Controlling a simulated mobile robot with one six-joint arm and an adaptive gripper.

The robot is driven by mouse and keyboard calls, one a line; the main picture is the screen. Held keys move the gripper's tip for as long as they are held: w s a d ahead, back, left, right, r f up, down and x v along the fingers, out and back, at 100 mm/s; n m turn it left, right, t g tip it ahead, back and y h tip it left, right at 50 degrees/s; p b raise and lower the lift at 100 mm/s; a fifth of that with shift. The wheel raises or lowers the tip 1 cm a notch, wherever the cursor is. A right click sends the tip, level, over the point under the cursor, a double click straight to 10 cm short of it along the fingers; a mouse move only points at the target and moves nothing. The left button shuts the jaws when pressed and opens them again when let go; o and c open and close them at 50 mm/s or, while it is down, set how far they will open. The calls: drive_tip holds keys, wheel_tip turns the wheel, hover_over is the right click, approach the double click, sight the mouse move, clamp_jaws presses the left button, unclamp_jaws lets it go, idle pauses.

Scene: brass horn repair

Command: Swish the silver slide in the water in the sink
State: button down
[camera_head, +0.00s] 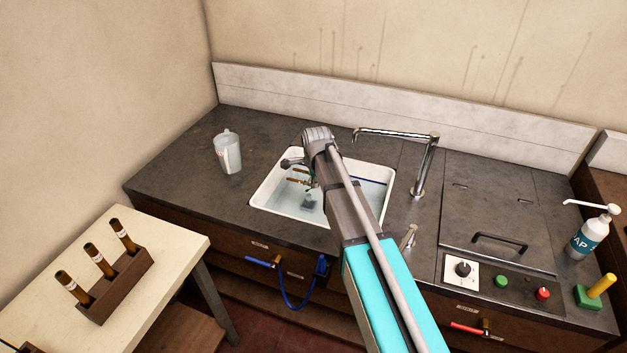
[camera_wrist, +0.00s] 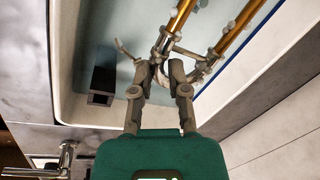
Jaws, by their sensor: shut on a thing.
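The white sink (camera_head: 262,190) is set in the dark counter and holds pale bluish water (camera_head: 335,205). My gripper (camera_wrist: 160,70) reaches down into the sink, its two fingers closed on a silver piece of the slide (camera_wrist: 205,62). In the wrist view the slide has silver fittings by my fingertips and brass-coloured tubes (camera_wrist: 232,35) running up and right, over or in the water. In the head view its brass tubes (camera_head: 298,181) show inside the sink, left of my arm. My arm hides part of the sink. I cannot tell how deep the slide sits.
A dark block-like piece (camera_wrist: 101,84) stands in the sink near its wall. A clear jug (camera_head: 228,155) stands left. A lidded panel (camera_head: 500,225) and soap bottle (camera_head: 592,235) are further right.

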drive_tip(key=shift+f+b, duration=8.35)
drive_tip(key=shift+f, duration=0.2)
drive_tip(key=shift+s+d, duration=0.2)
drive_tip(key=shift+d, duration=0.2)
drive_tip(key=shift+s+d, duration=0.2)
drive_tip(key=shift+d, duration=0.5)
drive_tip(key=shift+s+d, duration=0.15)
drive_tip(key=shift+d, duration=0.2)
drive_tip(key=shift+a, duration=0.25)
drive_tip(key=shift+w+a, duration=0.25)
drive_tip(key=shift+a, duration=0.25)
drive_tip(key=shift+w+a, duration=0.2)
drive_tip(key=shift+a, duration=0.3)
drive_tip(key=shift+a, duration=0.15)
drive_tip(key=shift+s+d, duration=0.1)
drive_tip(key=shift+d, duration=0.3)
